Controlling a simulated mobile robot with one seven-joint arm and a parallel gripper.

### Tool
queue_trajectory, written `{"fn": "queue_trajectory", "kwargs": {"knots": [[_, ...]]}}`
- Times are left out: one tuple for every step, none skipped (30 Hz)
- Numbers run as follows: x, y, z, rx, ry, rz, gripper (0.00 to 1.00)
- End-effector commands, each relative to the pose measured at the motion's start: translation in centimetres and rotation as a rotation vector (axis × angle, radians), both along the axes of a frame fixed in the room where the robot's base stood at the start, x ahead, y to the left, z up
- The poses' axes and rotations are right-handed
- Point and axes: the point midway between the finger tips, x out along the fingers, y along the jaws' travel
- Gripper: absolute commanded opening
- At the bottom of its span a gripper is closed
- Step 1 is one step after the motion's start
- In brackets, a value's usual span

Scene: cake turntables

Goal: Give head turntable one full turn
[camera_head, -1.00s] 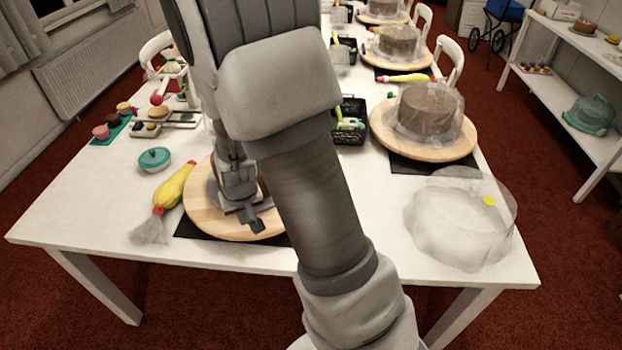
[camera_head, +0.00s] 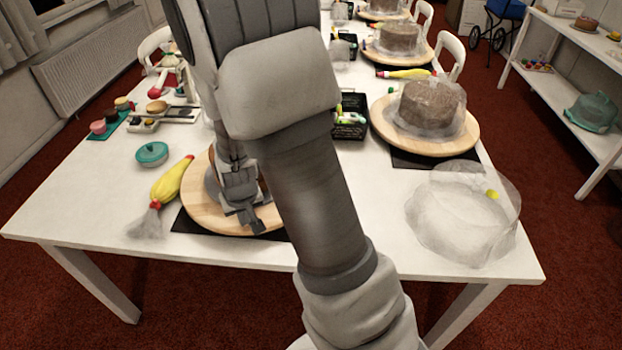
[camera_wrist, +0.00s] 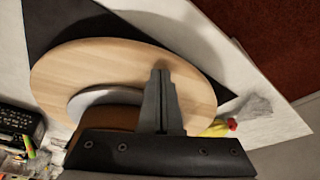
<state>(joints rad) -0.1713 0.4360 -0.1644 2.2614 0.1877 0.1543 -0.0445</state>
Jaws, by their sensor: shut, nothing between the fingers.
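The head turntable (camera_head: 202,212) is a round pale wooden disc at the near end of the table, on a black mat (camera_head: 185,228). My arm hides much of it in the head view. In the wrist view its wooden top (camera_wrist: 75,75) shows with a grey round plate (camera_wrist: 95,97) and part of a brown cake (camera_wrist: 112,117) on it. My gripper (camera_head: 256,222) is over the near part of the disc, beside the cake. In the wrist view my gripper (camera_wrist: 160,75) has its fingers together, with the tips over the wood near the rim. Contact with the wood cannot be told.
A yellow piping bag (camera_head: 172,185) lies just left of the disc. A clear crumpled cover (camera_head: 462,215) sits at the right. A second turntable (camera_head: 455,140) with a wrapped cake stands farther back, near a black basket (camera_head: 352,118).

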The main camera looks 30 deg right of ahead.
Motion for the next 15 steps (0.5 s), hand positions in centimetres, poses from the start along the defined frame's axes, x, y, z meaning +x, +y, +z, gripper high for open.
{"fn": "queue_trajectory", "kwargs": {"knots": [[0.0, 0.0, -0.4, 0.000, 0.000, 0.000, 0.00], [0.0, 0.0, -0.5, 0.000, 0.000, 0.000, 0.00], [0.0, 0.0, -0.3, 0.000, 0.000, 0.000, 0.00], [0.0, -0.1, -0.3, 0.000, 0.000, -0.001, 0.00], [0.0, -0.2, -0.4, 0.001, 0.000, -0.002, 0.00], [-0.1, -0.5, -0.5, 0.001, 0.000, -0.004, 0.00], [-0.2, -0.9, -0.5, 0.001, -0.001, -0.006, 0.00], [-0.3, -1.3, -0.6, 0.001, -0.001, -0.007, 0.00], [-0.5, -1.9, -0.7, 0.001, -0.001, -0.008, 0.00], [-0.6, -2.3, -0.7, 0.001, -0.002, -0.008, 0.00], [-0.7, -2.8, -0.7, 0.001, -0.002, -0.009, 0.00], [-0.9, -3.4, -0.7, 0.001, -0.002, -0.008, 0.00], [-1.0, -3.8, -0.7, 0.001, -0.001, -0.008, 0.00], [-1.1, -4.2, -0.7, 0.001, -0.002, -0.008, 0.00], [-1.3, -4.8, -0.7, 0.001, -0.002, -0.006, 0.00]]}}
